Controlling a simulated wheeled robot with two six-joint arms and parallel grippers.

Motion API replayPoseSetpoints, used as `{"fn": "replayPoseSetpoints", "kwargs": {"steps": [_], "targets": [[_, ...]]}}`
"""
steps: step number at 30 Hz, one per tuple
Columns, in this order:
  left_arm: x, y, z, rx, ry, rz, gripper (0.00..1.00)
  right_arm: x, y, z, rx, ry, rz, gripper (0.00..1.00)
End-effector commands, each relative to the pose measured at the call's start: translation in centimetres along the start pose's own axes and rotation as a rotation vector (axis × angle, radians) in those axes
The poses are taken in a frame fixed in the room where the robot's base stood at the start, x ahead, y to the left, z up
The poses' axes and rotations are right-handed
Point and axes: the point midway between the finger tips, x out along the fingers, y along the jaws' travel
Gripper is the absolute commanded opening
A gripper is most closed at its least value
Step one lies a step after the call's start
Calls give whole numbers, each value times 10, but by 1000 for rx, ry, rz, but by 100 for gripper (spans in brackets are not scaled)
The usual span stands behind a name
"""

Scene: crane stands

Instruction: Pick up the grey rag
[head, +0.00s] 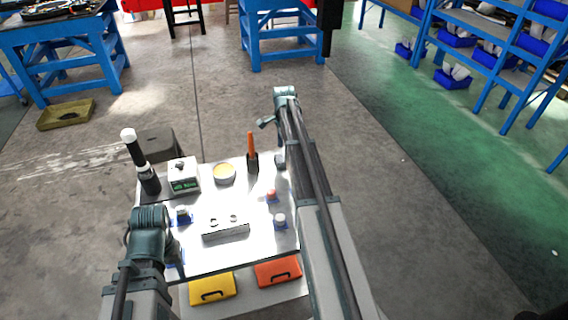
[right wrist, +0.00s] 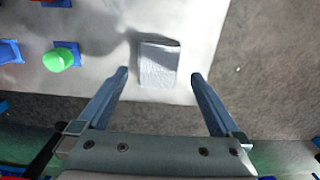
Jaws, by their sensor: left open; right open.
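The grey rag (right wrist: 158,66) is a small, light grey folded cloth lying flat near the edge of a bright tabletop (right wrist: 110,15). In the right wrist view it lies ahead of and between the fingers of my right gripper (right wrist: 160,78). These fingers are wide apart, with nothing between them, and do not visibly touch the rag. In the head view a small grey patch beside my right arm may be the rag, mostly hidden.
The cart top (head: 205,255) carries a black bottle (head: 149,181), a white device (head: 183,176), a round tin (head: 224,173), an orange-handled tool (head: 251,150) and a metal block (head: 226,230). A green knob (right wrist: 57,60) is left of the rag. Open floor lies beyond the cart's edge.

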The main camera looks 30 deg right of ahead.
Motion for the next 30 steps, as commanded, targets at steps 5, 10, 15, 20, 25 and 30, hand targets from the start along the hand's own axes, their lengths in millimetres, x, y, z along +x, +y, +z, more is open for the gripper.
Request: {"fn": "replayPoseSetpoints", "kwargs": {"steps": [5,10,15,20,25,30], "targets": [[26,2,-2,0,0,0,50,26,1,0,0,0,0,100],[44,4,-3,0,0,0,50,45,2,0,0,0,0,100],[46,4,-3,0,0,0,50,46,2,0,0,0,0,100],[45,4,-3,0,0,0,50,45,2,0,0,0,0,98],[45,4,-3,0,0,0,50,45,2,0,0,0,0,68],[45,4,-3,0,0,0,50,45,1,0,0,0,0,37]]}}
